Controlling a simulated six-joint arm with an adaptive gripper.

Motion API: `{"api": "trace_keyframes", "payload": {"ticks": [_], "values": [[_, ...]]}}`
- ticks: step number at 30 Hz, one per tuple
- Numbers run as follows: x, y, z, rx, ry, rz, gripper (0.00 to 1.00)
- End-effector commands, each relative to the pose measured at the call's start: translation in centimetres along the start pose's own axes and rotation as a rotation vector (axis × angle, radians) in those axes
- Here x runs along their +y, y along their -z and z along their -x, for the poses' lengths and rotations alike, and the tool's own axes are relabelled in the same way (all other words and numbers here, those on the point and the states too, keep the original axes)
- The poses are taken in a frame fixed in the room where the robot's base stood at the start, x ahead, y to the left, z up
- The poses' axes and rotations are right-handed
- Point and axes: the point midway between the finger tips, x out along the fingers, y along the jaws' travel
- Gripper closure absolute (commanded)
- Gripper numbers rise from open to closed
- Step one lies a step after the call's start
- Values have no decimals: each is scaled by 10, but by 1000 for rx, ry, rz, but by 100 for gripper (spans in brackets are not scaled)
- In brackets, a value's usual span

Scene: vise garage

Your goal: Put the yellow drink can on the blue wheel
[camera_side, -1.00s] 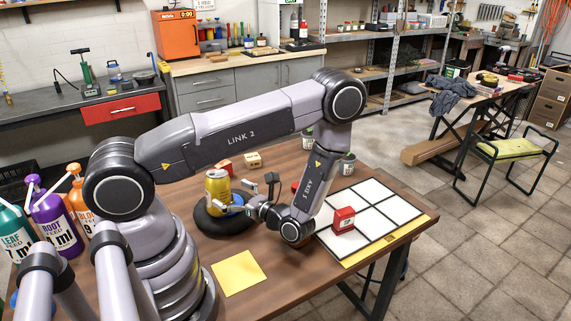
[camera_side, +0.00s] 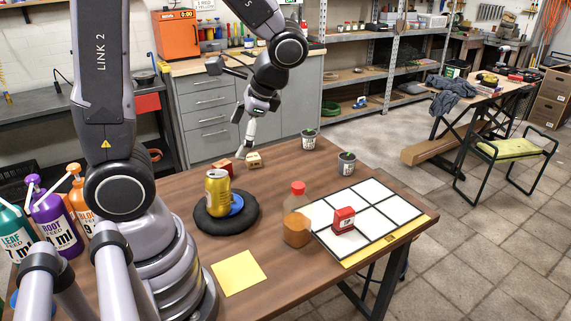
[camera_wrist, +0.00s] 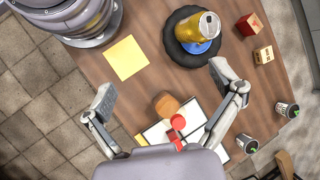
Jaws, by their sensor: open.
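The yellow drink can (camera_side: 217,190) stands upright on the blue wheel (camera_side: 240,222), a black tyre with a blue hub. Part of the blue hub shows beside the can's base, and the can looks off-centre toward the left in the side view. In the wrist view the can (camera_wrist: 205,27) also stands over the wheel (camera_wrist: 176,50), near the top of the picture. My gripper (camera_side: 241,130) is raised, clear of the can, toward the back of the table. In the wrist view my gripper (camera_wrist: 163,85) has its fingers wide apart, with nothing between them held.
A red-capped bottle (camera_side: 297,228) stands beside a white-tiled board (camera_side: 385,208) with a red block (camera_side: 343,220). A yellow note (camera_side: 239,272) lies in front. Wooden blocks (camera_side: 254,161) and small pots (camera_side: 346,163) are at the back. Colourful pump bottles (camera_side: 55,218) stand at left.

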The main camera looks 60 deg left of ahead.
Motion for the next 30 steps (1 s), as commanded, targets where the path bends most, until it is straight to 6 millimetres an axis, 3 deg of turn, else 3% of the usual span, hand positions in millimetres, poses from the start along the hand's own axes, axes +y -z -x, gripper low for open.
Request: {"api": "trace_keyframes", "payload": {"ticks": [6, 13, 18, 30], "values": [[13, -43, 50, 438, -158, 201, 8], [26, -74, 81, 767, -254, 318, 8], [29, -81, 88, 849, -277, 342, 8], [29, -81, 88, 850, -277, 343, 8]]}}
